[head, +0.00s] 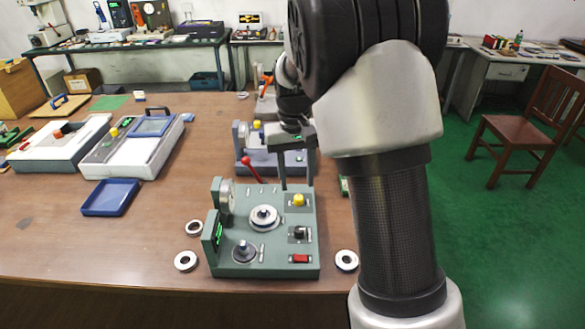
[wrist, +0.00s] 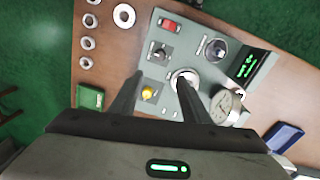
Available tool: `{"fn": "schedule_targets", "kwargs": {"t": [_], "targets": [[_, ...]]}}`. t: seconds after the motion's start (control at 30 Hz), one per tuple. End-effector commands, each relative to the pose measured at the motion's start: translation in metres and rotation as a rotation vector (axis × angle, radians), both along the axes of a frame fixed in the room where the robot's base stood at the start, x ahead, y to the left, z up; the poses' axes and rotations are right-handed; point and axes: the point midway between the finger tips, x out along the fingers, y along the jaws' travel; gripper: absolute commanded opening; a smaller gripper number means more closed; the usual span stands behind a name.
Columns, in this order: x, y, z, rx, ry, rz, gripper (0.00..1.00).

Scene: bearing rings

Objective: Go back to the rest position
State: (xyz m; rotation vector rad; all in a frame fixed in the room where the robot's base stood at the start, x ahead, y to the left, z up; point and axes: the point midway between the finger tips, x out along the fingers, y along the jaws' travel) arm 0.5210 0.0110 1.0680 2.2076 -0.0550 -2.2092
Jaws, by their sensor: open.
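My gripper (head: 297,184) hangs over the right rear part of the grey-green bearing tester (head: 285,262), its two fingers apart and nothing between them. In the wrist view my gripper (wrist: 159,78) has spread fingers above the tester (wrist: 180,50), with a yellow knob and a round metal post between and below them. A bearing ring appears to sit around the central post (head: 264,216). Loose bearing rings lie on the table: one (head: 186,261) and another (head: 194,227) left of the tester, and one (head: 346,260) to its right. My arm hides part of the table's right side.
A red-knobbed lever (head: 246,162) stands up behind the tester, near a second, blue-grey device (head: 243,141). A blue tray (head: 110,198) and white instrument cases (head: 128,150) are on the left. Several loose rings (wrist: 88,43) line the table edge. A wooden chair (head: 530,125) stands right.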

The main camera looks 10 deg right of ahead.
Motion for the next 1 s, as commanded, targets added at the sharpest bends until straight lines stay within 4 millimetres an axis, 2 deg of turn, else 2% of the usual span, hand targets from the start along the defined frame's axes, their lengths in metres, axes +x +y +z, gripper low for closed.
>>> {"fn": "schedule_targets", "kwargs": {"t": [0.17,0.27,0.37,0.5,0.7,0.83,1.0], "targets": [[-0.002,0.000,0.006,0.004,-0.007,-0.001,0.43],[-0.012,-0.001,0.026,0.018,-0.032,-0.004,0.43],[-0.031,-0.003,0.060,0.039,-0.077,-0.007,0.43],[-0.071,-0.004,0.108,0.069,-0.153,-0.007,0.43],[-0.134,-0.006,0.157,0.086,-0.265,0.002,0.43],[-0.175,-0.007,0.178,0.082,-0.340,0.009,0.43],[-0.220,-0.009,0.188,0.061,-0.426,0.016,0.43]]}}
